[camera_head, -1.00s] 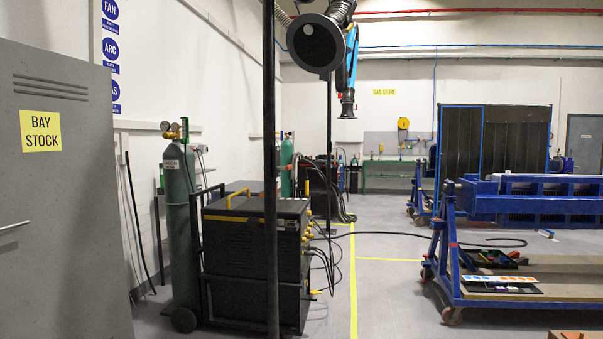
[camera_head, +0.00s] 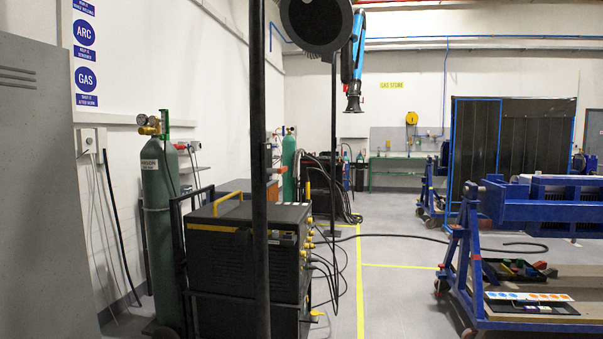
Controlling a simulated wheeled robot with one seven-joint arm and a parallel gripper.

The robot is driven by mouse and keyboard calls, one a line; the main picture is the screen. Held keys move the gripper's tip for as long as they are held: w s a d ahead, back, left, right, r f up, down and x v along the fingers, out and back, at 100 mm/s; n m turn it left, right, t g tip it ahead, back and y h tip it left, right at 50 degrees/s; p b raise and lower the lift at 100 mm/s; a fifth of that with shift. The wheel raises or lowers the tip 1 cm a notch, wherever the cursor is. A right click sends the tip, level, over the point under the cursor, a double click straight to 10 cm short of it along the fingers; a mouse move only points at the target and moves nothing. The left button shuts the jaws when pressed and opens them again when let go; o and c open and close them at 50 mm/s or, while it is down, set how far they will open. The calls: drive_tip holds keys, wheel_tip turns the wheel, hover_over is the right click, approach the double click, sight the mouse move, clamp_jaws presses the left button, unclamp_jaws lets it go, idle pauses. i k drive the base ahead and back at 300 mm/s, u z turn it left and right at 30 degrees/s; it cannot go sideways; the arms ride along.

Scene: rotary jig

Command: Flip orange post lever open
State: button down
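I cannot make out an orange post lever in this view. A blue wheeled jig frame (camera_head: 470,262) stands at the right, with a long blue beam (camera_head: 545,208) across it, cut off by the picture's right edge. On its lower deck lie a black tray of coloured items (camera_head: 515,269) and a board with blue and orange marks (camera_head: 530,302). My gripper is not in view.
A black welding unit (camera_head: 245,250) and a green gas cylinder (camera_head: 163,195) stand at the left. A black upright pole (camera_head: 259,150) is close in front. Cables (camera_head: 385,235) cross the floor.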

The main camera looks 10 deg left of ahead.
sight(283, 170)
drive_tip(key=i, duration=1.35)
drive_tip(key=u, duration=0.9)
